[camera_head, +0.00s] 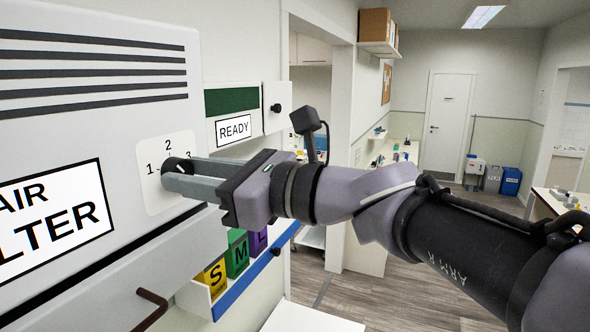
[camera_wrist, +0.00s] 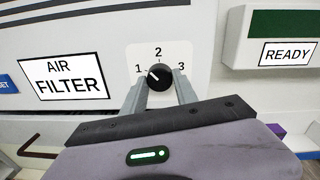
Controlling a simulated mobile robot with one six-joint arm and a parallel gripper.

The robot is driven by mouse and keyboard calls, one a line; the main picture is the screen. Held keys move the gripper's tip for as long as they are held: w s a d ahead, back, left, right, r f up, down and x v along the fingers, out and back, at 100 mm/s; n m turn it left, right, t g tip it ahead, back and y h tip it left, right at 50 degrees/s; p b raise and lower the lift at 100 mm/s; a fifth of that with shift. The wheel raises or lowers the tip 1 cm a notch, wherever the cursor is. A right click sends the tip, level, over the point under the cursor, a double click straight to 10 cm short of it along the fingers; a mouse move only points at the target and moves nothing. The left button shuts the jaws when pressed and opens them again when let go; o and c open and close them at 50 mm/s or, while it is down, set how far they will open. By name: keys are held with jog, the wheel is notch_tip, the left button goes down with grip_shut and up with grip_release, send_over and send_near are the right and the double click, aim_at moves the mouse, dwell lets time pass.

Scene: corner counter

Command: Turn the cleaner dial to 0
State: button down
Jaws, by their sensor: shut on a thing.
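The cleaner dial is a small black round knob (camera_wrist: 160,76) on a pale plate (camera_wrist: 135,55) marked 1, 2 and 3. In the wrist view its white pointer line aims up and left, towards the 1. No 0 shows; the lower part of the plate is hidden by my fingers. In the head view the knob (camera_head: 177,164) is partly covered by my fingers. My gripper (camera_wrist: 159,92) is shut on the knob, one finger on each side, reaching in from the right in the head view (camera_head: 170,175).
The pale housing carries an AIR FILTER label (camera_head: 55,220) and dark slots above. To the right are a READY sign (camera_head: 234,129) and a dark green panel (camera_head: 230,101). Below are a bent brown handle (camera_head: 150,309) and a tray with S, M and L boxes (camera_head: 237,255).

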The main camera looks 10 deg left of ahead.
jog(key=shift+n+b, duration=2.7)
jog(key=shift+b, duration=0.2)
jog(key=c, duration=1)
grip_release()
jog(key=shift+o, duration=0.2)
